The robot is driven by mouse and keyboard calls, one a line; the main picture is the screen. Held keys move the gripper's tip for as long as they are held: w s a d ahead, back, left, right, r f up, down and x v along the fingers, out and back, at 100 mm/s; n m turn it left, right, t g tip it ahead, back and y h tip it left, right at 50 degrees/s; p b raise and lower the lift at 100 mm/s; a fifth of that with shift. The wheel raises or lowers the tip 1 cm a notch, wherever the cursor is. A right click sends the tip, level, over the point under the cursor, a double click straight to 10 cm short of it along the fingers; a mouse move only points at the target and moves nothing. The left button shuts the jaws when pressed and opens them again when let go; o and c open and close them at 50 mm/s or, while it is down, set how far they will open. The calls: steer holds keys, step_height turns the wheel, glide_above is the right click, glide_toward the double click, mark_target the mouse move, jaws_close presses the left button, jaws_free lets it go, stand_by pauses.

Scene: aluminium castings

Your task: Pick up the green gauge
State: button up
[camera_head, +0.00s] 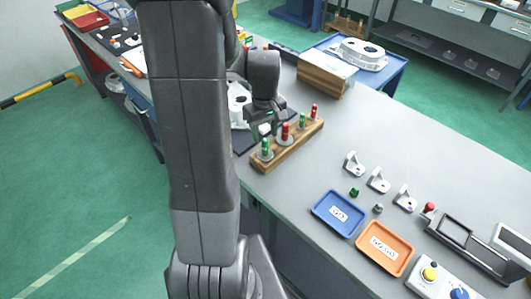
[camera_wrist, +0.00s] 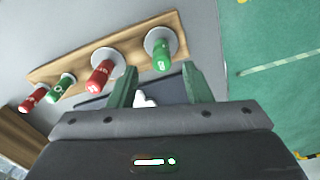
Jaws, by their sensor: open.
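A wooden rack (camera_head: 282,151) on the bench holds green and red plug gauges in a row. A large green gauge (camera_head: 266,148) with a pale round collar stands at its near end, and it also shows in the wrist view (camera_wrist: 161,54). A smaller green gauge (camera_head: 302,120) stands between two red ones; it also shows in the wrist view (camera_wrist: 62,87). My gripper (camera_head: 264,127) is open above the bench beside the rack. In the wrist view its two green fingers (camera_wrist: 160,86) are apart, with the large green gauge beyond their tips and no gauge between them.
Red gauges (camera_head: 285,131) stand close to the green ones. A pale casting (camera_head: 238,100) lies behind the gripper on a dark mat. A blue tray (camera_head: 338,213), an orange tray (camera_head: 385,247) and small brackets (camera_head: 378,181) are at right. Bench between rack and brackets is clear.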

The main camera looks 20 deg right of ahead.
mark_target(265, 139)
steer(key=f, duration=0.3)
steer(key=f+p, duration=0.1)
steer(key=shift+s+a+f, duration=0.1)
steer(key=shift+s+f, duration=0.05)
steer(key=shift+s, duration=0.15)
steer(key=shift+f, duration=0.55)
steer(key=shift+c, duration=0.5)
jaws_close()
